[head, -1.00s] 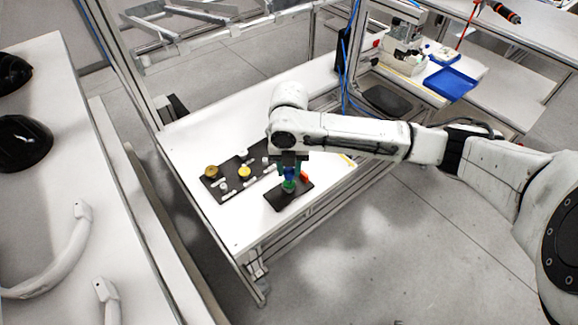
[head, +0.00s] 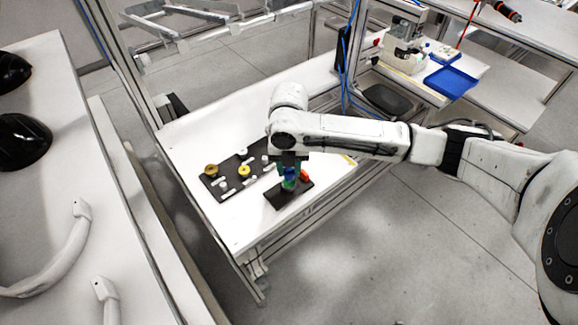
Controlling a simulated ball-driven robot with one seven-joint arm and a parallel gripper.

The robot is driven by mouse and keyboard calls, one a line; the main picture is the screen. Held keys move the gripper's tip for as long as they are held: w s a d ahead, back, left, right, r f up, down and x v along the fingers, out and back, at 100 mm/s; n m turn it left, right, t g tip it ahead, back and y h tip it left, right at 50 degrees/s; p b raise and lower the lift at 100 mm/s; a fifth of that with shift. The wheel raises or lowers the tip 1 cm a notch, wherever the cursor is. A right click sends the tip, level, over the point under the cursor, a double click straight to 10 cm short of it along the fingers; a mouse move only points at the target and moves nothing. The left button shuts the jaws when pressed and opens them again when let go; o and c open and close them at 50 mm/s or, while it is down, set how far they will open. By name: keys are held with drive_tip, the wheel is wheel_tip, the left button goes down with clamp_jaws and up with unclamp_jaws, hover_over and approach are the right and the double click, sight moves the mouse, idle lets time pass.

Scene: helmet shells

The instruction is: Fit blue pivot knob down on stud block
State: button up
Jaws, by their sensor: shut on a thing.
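My gripper (head: 289,171) points down over the front part of the white table. It is shut on the blue pivot knob (head: 290,174), which shows only as a small blue patch between the fingers. Right under it is a small green part (head: 288,185) on the dark stud block base (head: 281,200). An orange-red part (head: 305,175) sits just right of the fingers. The stud itself is hidden, and I cannot tell whether the knob touches the green part or sits around the stud.
A dark tray (head: 211,187) with yellow and white parts lies left of the block on the white table (head: 205,136). A metal frame post stands at the table's left. Black helmet shells (head: 22,140) lie on a bench at far left. The table behind is clear.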

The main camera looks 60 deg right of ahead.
sight(289, 170)
drive_tip(key=shift+f+b, duration=0.7)
drive_tip(key=shift+f, duration=0.35)
drive_tip(key=o, duration=1.1)
wheel_tip(289, 170, up, 11)
drive_tip(key=shift+f+b, duration=0.1)
drive_tip(key=shift+b, duration=0.45)
